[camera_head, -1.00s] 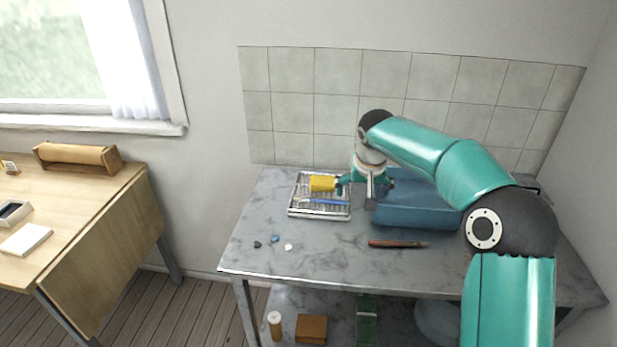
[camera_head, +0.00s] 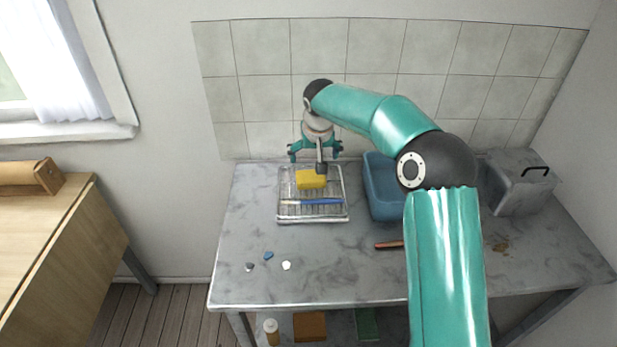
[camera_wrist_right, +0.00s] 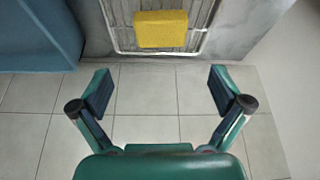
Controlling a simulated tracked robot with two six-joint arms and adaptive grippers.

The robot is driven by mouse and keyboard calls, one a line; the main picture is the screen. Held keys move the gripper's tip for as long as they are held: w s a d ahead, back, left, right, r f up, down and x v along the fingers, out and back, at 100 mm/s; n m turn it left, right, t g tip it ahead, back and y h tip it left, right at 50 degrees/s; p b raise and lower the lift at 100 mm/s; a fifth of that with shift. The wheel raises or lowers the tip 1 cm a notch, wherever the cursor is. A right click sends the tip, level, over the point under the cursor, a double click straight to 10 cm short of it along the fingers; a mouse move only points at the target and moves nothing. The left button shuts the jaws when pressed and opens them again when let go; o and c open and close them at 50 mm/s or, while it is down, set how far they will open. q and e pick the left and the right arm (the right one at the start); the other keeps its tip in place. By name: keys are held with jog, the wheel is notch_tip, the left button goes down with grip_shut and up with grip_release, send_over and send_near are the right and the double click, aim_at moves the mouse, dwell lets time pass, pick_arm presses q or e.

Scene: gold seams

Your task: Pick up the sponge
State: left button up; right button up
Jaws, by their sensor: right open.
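The yellow sponge (camera_head: 311,179) lies on the wire rack tray (camera_head: 284,213) at the back left of the marble-topped table. A blue-handled brush or tool (camera_head: 318,202) lies in front of it on the same rack. My right gripper (camera_head: 316,158) is open and empty, above and just behind the sponge. In the right wrist view the sponge (camera_wrist_right: 160,29) lies beyond the spread fingers (camera_wrist_right: 161,92), near the top, apart from them. My left gripper is not in view.
A blue basin (camera_head: 381,190) stands right of the rack, partly behind my right arm. A grey box with a black handle (camera_head: 519,182) stands at the back right. A wooden-handled tool (camera_head: 389,245) and small pebble-like pieces (camera_head: 268,255) lie toward the front. The tiled wall (camera_head: 262,97) rises behind.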

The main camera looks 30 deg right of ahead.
aim_at(310, 175)
jog(key=p+x, duration=0.1)
jog(key=x, duration=0.6)
jog(key=shift+f, duration=0.1)
jog(key=shift+p+x, duration=0.5)
jog(key=shift+x, duration=0.3)
jog(key=p+x, duration=0.1)
jog(key=x, duration=0.3)
jog(key=shift+w, duration=0.2)
jog(key=c, duration=0.6)
